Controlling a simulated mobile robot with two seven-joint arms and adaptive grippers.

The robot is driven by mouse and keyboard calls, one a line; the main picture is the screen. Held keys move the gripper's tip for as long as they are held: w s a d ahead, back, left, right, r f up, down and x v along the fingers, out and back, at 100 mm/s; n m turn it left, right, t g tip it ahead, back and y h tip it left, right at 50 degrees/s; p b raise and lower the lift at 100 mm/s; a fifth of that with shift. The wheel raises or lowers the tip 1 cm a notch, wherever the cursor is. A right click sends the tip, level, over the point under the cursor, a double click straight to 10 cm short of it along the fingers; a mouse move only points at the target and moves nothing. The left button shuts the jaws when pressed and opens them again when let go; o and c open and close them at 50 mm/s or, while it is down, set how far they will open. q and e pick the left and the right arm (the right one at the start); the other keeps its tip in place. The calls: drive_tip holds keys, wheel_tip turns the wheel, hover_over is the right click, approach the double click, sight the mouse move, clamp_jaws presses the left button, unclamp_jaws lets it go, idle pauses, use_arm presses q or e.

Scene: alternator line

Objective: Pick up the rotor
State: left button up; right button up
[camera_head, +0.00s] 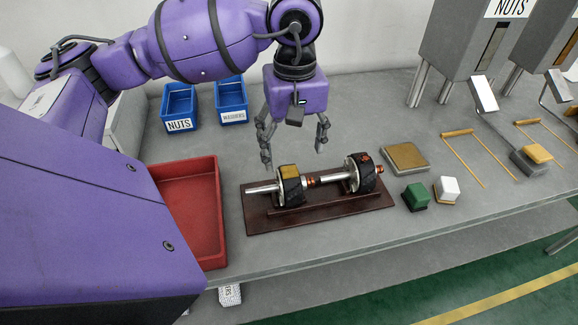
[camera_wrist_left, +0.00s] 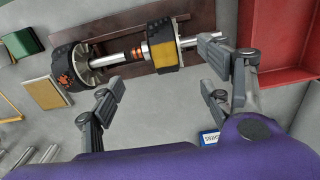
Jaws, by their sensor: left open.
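Two rotors lie end to end on a dark red-brown stand (camera_head: 330,212), each with a black drum and a silver shaft. The left rotor (camera_head: 290,190) has a yellow patch on its drum; the right rotor (camera_head: 360,175) has copper-coloured parts at its end. In the left wrist view the yellow-patched rotor (camera_wrist_left: 165,52) is near the middle and the copper-ended rotor (camera_wrist_left: 70,66) is at the left. My left gripper (camera_head: 293,157) is open and empty, pointing down above and behind the stand. Its spread fingers (camera_wrist_left: 162,72) also show in the left wrist view. My right gripper is not in view.
A red tray (camera_head: 213,215) stands left of the stand. Two blue bins (camera_head: 180,108) are at the back. A tan pad (camera_head: 405,157), a green block (camera_head: 415,194) and a white block (camera_head: 447,188) lie to the right. Grey dispensers (camera_head: 460,45) stand at the back right.

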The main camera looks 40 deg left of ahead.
sight(292, 171)
use_arm(q)
drive_tip(key=f, duration=0.4)
drive_tip(key=s+f+p, duration=0.1)
drive_tip(key=f, duration=0.2)
drive_tip(key=shift+d, duration=0.1)
clamp_jaws()
drive_tip(key=shift+w+r, duration=0.15)
drive_tip(key=shift+r, duration=0.05)
